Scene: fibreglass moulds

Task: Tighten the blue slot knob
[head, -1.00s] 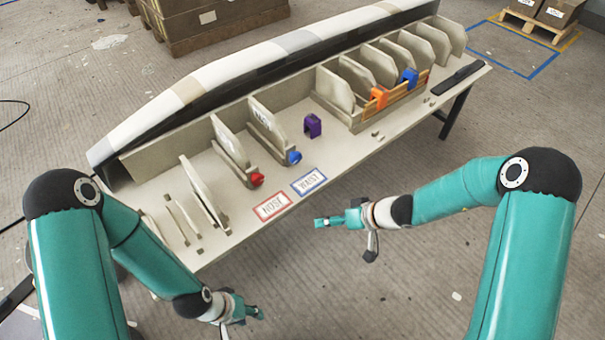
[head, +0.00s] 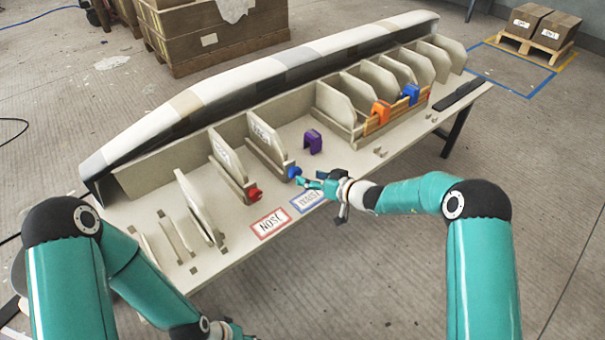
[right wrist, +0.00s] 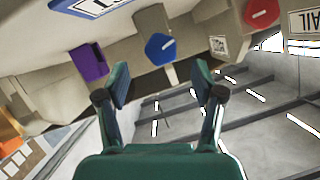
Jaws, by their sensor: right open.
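The blue slot knob (head: 294,172) sits on the front end of a rib slot on the table. In the right wrist view the blue knob (right wrist: 160,48) is a faceted disc with a pale slot line, ahead of and between my fingers. My right gripper (head: 307,180) is open in front of the knob, apart from it as far as I can tell; its two fingers (right wrist: 162,82) hold nothing. My left gripper (head: 238,332) is at the bottom edge, partly cut off, so its jaws are unclear.
A red knob (head: 254,193) is left of the blue one. A purple clamp (head: 313,141) stands to its right. Orange (head: 381,112) and blue clips (head: 410,93) sit farther right. A red-framed label (head: 271,224) lies at the table's front edge. A long mould (head: 250,75) runs behind.

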